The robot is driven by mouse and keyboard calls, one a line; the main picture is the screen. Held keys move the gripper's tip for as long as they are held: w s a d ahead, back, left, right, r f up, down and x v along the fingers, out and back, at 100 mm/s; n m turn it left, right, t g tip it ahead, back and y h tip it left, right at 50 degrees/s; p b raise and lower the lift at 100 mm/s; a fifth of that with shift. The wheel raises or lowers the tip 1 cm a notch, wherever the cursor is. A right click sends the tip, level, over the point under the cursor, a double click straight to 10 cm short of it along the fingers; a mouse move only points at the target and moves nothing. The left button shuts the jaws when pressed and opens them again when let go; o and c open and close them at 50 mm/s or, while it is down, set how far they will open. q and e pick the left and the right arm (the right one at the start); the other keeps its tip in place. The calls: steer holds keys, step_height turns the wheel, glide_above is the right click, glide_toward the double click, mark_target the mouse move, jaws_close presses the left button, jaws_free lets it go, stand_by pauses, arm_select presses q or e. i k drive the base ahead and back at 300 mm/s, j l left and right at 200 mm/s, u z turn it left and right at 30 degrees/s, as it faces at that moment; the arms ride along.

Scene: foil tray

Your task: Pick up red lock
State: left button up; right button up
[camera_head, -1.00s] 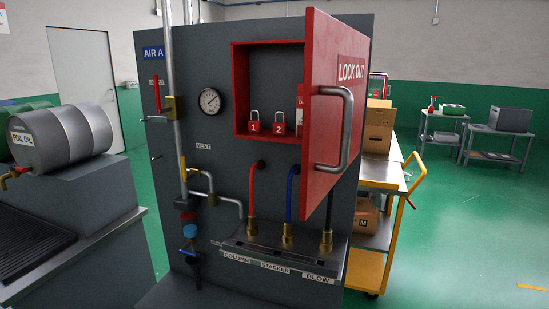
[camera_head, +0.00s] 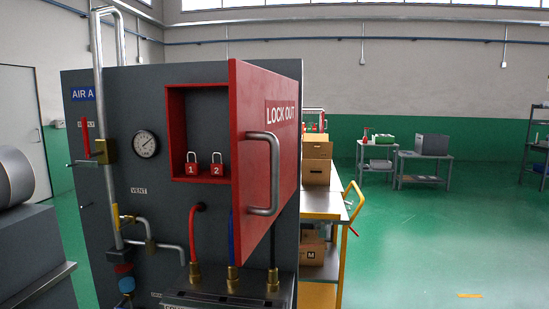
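Two red locks with silver shackles stand side by side on the floor of an open red lockout box (camera_head: 176,125). The lock marked 1 (camera_head: 192,170) is on the left and the lock marked 2 (camera_head: 217,170) is on the right. The box's red door (camera_head: 270,120), lettered LOCK OUT, is swung open toward me on the right, with a grey handle (camera_head: 272,175). It hides the right part of the box inside. Neither of my grippers shows in the head view.
The dark panel (camera_head: 140,100) carries a gauge (camera_head: 145,144), a vertical pipe (camera_head: 106,150) and hoses below the box. A yellow-framed cart (camera_head: 322,205) with cardboard boxes stands behind at right. Green floor (camera_head: 430,240) is open on the right.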

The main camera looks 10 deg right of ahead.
mark_target(191, 168)
steer(key=i+l+u, duration=0.15)
steer(key=u, duration=0.3)
steer(key=l+u, duration=0.45)
steer(key=i+l+u, duration=0.1)
steer(key=l, duration=0.3)
steer(key=l+u, duration=0.1)
steer(key=l, duration=0.3)
steer(key=i, duration=0.05)
